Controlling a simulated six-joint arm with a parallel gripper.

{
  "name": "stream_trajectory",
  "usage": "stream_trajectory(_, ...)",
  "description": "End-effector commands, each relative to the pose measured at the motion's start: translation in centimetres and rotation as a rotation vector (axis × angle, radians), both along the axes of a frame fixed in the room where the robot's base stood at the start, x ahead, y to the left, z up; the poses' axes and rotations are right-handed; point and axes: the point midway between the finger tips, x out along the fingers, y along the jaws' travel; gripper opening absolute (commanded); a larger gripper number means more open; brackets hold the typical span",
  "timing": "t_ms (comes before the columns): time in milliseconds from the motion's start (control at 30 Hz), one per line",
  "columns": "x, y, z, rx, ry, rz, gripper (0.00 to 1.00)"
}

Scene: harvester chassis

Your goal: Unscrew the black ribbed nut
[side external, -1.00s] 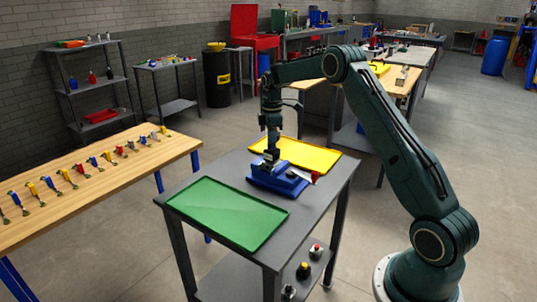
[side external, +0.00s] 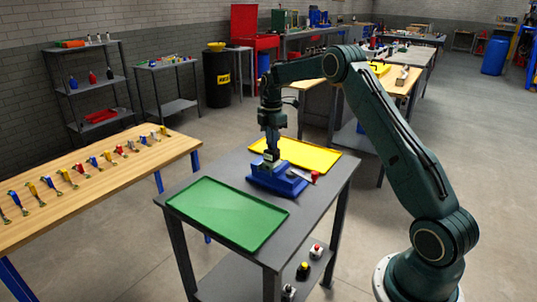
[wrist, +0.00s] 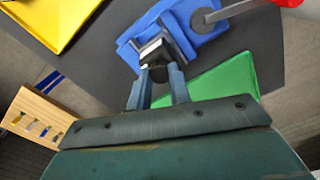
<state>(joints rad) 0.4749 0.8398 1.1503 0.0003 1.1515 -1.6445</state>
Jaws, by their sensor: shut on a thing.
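A blue fixture (side external: 288,187) sits on the dark table between the two trays. In the wrist view the blue fixture (wrist: 212,46) carries a grey metal block with jaws (wrist: 156,48). The black nut (wrist: 158,73) shows as a small dark round piece between my fingertips, beside the block; its ribs are too small to make out. My gripper (side external: 270,159) points down over the left part of the fixture. In the wrist view my gripper (wrist: 160,72) is shut on the nut, and the fingers hide part of it.
A lever with a red handle (side external: 315,176) sticks out at the fixture's right. A green tray (side external: 228,213) lies in front and a yellow tray (side external: 312,156) behind. A wooden bench (side external: 100,180) with small tools stands to the left.

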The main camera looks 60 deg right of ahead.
Motion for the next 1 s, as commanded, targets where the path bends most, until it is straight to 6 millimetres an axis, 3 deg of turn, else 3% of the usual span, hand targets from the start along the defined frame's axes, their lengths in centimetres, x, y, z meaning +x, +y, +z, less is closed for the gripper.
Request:
stream_trajectory(267,0.0,0.0,0.0,0.000,0.000,0.189,0.00)
stream_trajectory(1000,0.0,0.0,1.4,0.000,-0.001,0.180,0.00)
